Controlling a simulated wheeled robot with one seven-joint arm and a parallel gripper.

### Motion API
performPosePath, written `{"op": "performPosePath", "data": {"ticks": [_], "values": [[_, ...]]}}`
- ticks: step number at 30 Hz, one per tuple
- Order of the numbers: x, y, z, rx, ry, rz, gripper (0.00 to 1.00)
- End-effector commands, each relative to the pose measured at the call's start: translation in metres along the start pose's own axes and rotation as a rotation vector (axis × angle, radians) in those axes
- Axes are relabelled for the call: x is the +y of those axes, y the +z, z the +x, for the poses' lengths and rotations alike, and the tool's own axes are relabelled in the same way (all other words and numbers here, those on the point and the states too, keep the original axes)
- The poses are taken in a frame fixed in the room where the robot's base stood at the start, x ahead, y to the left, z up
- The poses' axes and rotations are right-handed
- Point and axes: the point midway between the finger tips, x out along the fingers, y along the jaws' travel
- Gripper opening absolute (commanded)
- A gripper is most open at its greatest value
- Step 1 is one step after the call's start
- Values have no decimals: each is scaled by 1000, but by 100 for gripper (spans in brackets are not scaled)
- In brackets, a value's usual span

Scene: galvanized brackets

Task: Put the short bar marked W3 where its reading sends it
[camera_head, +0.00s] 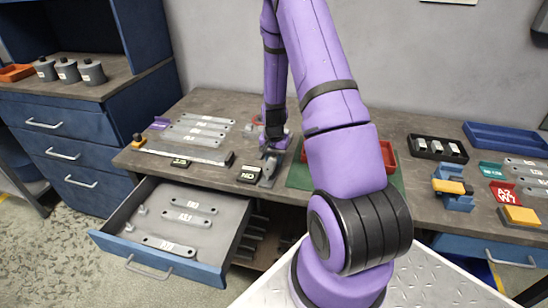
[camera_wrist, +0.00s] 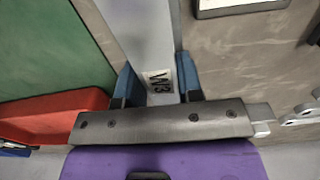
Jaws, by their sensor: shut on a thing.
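The short bar marked W3 (camera_wrist: 158,88) is between the two blue fingers of my gripper (camera_wrist: 155,85). Its label faces the wrist camera upside down, near the jaws, and the bar reaches away from them. In the head view my gripper (camera_head: 273,148) is low over the middle of the workbench, shut on the bar (camera_head: 267,175), partly hidden by the arm.
An open drawer (camera_head: 222,262) below holds several labelled bars. A green mat (camera_head: 299,177) and a red tray (camera_head: 389,154) are right of my gripper. Further right are a black tray (camera_head: 437,158), a blue fixture (camera_head: 455,201), a red sign (camera_head: 505,194) and a blue tray (camera_head: 500,143).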

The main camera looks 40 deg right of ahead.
Motion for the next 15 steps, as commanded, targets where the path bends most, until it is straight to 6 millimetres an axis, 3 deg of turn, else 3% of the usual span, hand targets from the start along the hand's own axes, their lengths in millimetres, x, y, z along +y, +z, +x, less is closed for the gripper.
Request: {"op": "performPosePath", "data": {"ticks": [1,4,15], "values": [[0,0,1,0,0,0,36],[0,0,0,0,0,0,59],[0,0,-1,1,-1,0,59]]}}
